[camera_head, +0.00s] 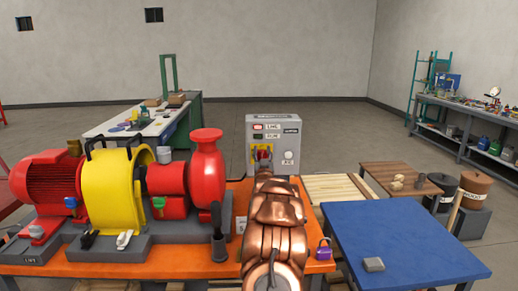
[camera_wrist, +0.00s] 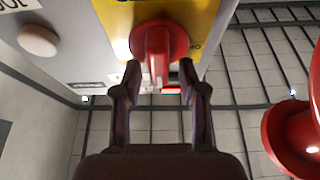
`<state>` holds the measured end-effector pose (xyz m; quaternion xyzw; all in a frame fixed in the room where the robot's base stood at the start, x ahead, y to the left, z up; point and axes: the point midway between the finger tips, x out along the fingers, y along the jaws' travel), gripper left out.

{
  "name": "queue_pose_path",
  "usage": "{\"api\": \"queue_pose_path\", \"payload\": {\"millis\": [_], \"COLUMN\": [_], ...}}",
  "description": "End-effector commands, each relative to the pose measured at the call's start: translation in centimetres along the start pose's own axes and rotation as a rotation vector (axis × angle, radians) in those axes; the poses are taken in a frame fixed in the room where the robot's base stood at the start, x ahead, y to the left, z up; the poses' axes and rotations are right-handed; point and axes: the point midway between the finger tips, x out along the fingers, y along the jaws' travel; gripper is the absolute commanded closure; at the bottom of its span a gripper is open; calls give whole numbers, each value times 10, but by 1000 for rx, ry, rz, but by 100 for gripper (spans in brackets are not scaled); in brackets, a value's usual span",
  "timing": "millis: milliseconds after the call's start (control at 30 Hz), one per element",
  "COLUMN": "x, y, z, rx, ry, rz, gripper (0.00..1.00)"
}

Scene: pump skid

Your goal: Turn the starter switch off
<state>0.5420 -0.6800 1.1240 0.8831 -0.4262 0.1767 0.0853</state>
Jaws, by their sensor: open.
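The starter box (camera_head: 289,144) is a grey cabinet at the back of the orange skid in the head view. Its switch has a red handle on a yellow plate (camera_head: 254,156). In the wrist view the red switch handle (camera_wrist: 158,52) sticks out from a round red base on the yellow plate (camera_wrist: 203,20). My gripper (camera_wrist: 159,72) is open, with one finger on each side of the handle's end; contact cannot be told. In the head view my copper-coloured arm reaches to the box, and my gripper (camera_head: 263,162) partly hides the switch.
The box also carries a lit red LIVE lamp (camera_head: 257,127), a dark RUN lamp (camera_head: 258,136) and a white round button (camera_head: 289,155). The red pump (camera_head: 207,165) and yellow guard (camera_head: 108,190) stand left. A purple padlock (camera_head: 323,252) lies right of my arm.

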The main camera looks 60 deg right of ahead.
Motion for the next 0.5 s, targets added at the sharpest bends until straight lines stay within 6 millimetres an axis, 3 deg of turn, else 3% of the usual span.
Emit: {"api": "queue_pose_path", "payload": {"millis": [333, 500], "x": [3, 3], "y": [2, 2], "z": [1, 1], "rx": [0, 0], "ry": [-3, -3], "rz": [1, 0], "gripper": [58, 76]}}
